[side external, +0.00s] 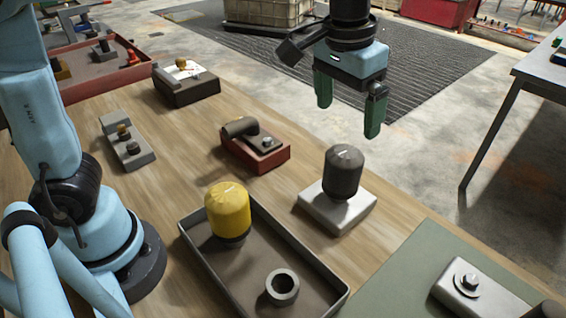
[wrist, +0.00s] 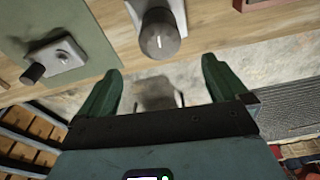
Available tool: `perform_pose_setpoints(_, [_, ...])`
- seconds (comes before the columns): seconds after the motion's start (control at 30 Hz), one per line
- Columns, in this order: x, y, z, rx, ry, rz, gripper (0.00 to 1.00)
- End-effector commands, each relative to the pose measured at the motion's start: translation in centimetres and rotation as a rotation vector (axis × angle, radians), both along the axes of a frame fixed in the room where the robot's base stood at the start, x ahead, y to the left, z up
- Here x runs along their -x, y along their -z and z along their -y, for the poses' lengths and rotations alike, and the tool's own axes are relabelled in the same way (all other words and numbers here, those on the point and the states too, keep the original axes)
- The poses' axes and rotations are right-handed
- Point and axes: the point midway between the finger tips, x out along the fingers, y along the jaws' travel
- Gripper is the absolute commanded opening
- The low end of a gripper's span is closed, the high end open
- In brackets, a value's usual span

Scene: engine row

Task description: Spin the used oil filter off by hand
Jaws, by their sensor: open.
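A dark grey oil filter (side external: 343,170) stands upright on a pale block (side external: 312,208) near the table's far edge. In the wrist view the dark filter (wrist: 158,40) shows from its domed end, just beyond the fingertips. A yellow filter (side external: 228,209) stands upright in a dark tray (side external: 317,302), with a grey ring (side external: 282,287) near it. My gripper (side external: 348,117) is open, its green fingers pointing down. It hangs above and behind the dark filter, apart from it, and holds nothing. The open fingers (wrist: 162,70) also show in the wrist view.
A red block with a dark elbow pipe (side external: 240,127), a grey block with small knobs (side external: 128,145) and a dark box (side external: 187,87) stand on the wooden table. A green mat (side external: 400,285) carries a metal part (side external: 478,290). Bare floor lies beyond the table edge.

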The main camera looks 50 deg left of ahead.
Motion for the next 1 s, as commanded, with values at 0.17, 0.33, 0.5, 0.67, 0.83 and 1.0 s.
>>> perform_pose_setpoints(0.17, [-0.1, 0.6, 0.0, -0.001, 0.045, 0.004, 1.0])
perform_pose_setpoints(0.33, [-0.4, 2.5, 0.0, -0.001, 0.043, 0.004, 1.0])
perform_pose_setpoints(0.5, [-0.8, 5.3, 0.1, -0.001, 0.042, 0.004, 1.0])
perform_pose_setpoints(0.67, [-1.2, 7.9, 0.1, -0.001, 0.042, 0.004, 1.0])
perform_pose_setpoints(0.83, [-1.5, 10.2, 0.2, -0.001, 0.042, 0.005, 1.0])
perform_pose_setpoints(1.0, [-1.7, 11.5, 0.2, -0.001, 0.042, 0.005, 1.0])
